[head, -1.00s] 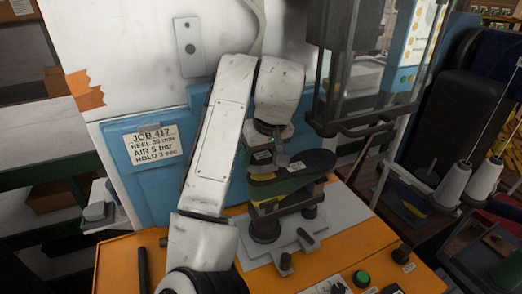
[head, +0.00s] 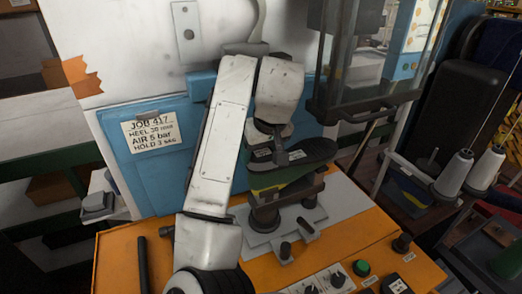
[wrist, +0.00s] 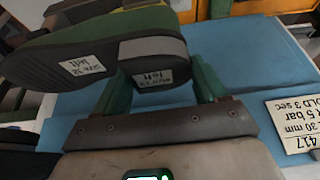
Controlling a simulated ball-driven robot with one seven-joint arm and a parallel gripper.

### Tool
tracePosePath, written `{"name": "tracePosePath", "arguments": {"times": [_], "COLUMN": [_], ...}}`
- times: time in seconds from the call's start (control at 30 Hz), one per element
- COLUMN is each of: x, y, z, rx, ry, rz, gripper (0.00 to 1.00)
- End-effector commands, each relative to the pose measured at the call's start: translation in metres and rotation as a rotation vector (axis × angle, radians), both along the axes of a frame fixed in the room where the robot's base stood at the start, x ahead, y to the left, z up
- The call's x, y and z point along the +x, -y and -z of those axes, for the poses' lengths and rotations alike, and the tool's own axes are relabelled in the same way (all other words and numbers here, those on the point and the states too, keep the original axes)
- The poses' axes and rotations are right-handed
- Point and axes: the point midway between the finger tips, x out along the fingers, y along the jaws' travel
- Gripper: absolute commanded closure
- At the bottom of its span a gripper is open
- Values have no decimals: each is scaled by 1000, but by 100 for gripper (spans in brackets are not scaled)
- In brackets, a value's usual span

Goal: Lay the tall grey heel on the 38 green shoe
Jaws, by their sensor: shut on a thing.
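The green shoe (head: 268,181) sits upside down on the machine's stand, its dark sole (head: 312,151) facing up. In the wrist view the dark ribbed sole (wrist: 50,62) has a white label ending in "left"; its size is hard to read. My gripper (wrist: 160,82) has two green fingers shut on the grey heel (wrist: 150,47). The heel shows a light grey side and a dark labelled face. It is at the heel end of the shoe; I cannot tell whether it touches the sole. In the head view my gripper (head: 266,142) is directly over that end and partly hides it.
The orange machine table (head: 130,262) carries knobs and a green button (head: 361,268). A blue panel with a job card (head: 150,130) stands behind. A dark clear-sided guard (head: 365,60) hangs at upper right. Thread cones (head: 455,172) stand at far right.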

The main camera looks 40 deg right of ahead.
Motion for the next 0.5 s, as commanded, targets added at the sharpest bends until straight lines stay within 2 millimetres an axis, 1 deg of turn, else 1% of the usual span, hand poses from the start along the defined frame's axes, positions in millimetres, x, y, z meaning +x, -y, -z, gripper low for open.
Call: {"name": "tracePosePath", "arguments": {"times": [0.47, 0.5], "x": [0, 0], "y": [0, 0], "z": [3, 3], "rx": [0, 0], "ry": [0, 0], "rz": [0, 0], "gripper": [60, 24]}}
